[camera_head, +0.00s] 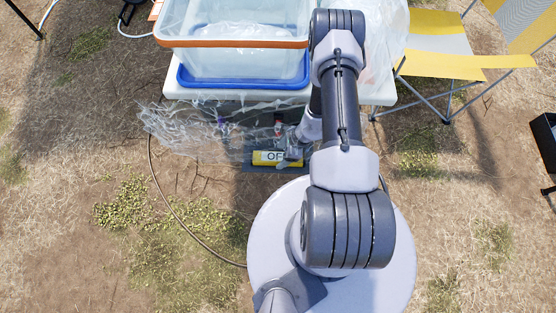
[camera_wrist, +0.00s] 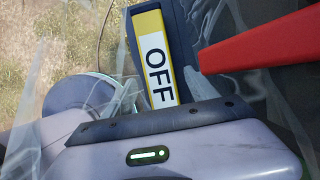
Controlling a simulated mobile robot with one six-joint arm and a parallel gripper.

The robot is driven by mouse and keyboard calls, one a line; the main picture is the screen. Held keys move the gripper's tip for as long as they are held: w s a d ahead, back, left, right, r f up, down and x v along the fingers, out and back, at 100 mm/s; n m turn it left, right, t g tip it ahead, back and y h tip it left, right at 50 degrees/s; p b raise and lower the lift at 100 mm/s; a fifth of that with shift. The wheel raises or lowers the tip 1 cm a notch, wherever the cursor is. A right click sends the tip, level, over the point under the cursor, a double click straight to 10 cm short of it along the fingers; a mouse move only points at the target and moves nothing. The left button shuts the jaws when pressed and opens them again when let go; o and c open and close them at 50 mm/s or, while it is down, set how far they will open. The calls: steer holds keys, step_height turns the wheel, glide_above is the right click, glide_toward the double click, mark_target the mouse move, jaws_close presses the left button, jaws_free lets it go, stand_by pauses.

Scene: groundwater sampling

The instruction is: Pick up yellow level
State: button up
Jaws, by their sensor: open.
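The yellow level (camera_head: 268,157) is a yellow bar with a white label reading "OFF", low at the front of the white table. In the wrist view the yellow level (camera_wrist: 149,28) stands nearly upright in the picture, just beyond the dark edge of my gripper's body, which hides its lower end. My gripper (camera_head: 291,151) is open and close to the right end of the yellow level. Its fingertips are not clear in either view, so I cannot tell whether they touch or straddle the level.
A red bar (camera_wrist: 265,42) reaches in from the right, near the level. Clear plastic sheeting (camera_head: 185,130) hangs around the table front. A clear bin (camera_head: 232,62) with an orange rim sits on the white table (camera_head: 375,95). A yellow chair (camera_head: 440,62) stands at right.

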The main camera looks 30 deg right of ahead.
mark_target(280, 156)
steer(key=b+x, duration=0.1)
steer(key=x, duration=0.2)
steer(key=shift+r, duration=0.15)
steer(key=shift+c, duration=0.5)
jaws_close()
